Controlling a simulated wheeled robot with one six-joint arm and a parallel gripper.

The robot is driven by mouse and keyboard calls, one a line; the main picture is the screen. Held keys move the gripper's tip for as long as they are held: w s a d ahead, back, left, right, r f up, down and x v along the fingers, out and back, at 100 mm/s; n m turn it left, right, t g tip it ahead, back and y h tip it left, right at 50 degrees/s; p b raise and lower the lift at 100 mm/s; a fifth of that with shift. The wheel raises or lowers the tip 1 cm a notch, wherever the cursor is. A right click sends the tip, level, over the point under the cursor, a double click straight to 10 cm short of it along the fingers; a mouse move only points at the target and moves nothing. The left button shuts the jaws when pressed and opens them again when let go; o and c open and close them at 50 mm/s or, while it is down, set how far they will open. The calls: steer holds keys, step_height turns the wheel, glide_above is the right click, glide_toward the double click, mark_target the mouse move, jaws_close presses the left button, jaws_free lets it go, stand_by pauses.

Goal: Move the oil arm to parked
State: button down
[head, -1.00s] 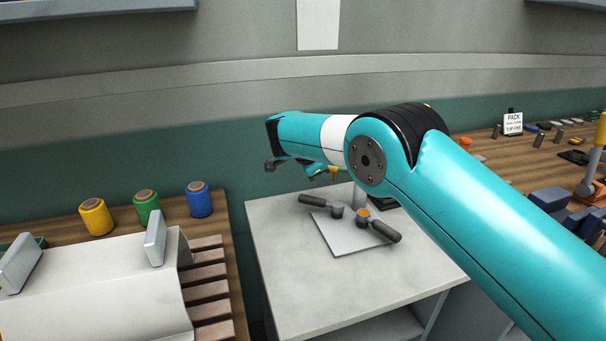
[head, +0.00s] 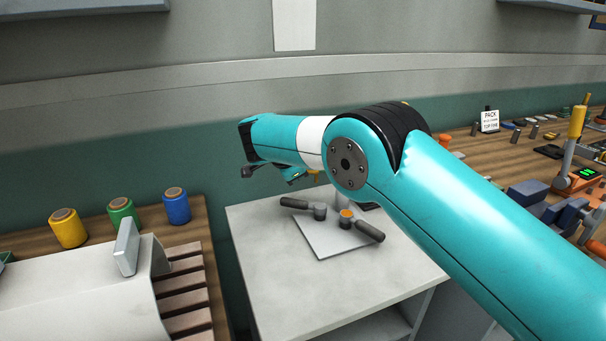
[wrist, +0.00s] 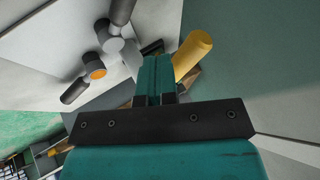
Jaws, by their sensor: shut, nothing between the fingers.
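My gripper (wrist: 154,62) shows in the wrist view with its teal fingers together and nothing between them. A yellow handle (wrist: 192,54) stands close to the right of the fingers there; I cannot tell whether they touch. A bit of yellow also shows in the head view (head: 318,176) beside my gripper (head: 294,175), mostly hidden by my arm. This may be the oil arm, but its joint and position are not clear. Another yellow-handled lever (head: 577,122) stands upright on an orange base with a green display on the right bench.
A grey cabinet (head: 270,285) below my arm carries a light plate (head: 318,243) with two dark-handled tools (head: 362,229). Yellow, green and blue spools (head: 176,206) stand on the left bench. The right bench is crowded with small parts and a PACK sign (head: 490,121).

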steer(key=s+a+r+p, duration=0.1)
steer(key=s+a+r, duration=0.4)
steer(key=r, duration=0.3)
steer(key=shift+s+a, duration=0.3)
steer(key=shift+a, duration=0.1)
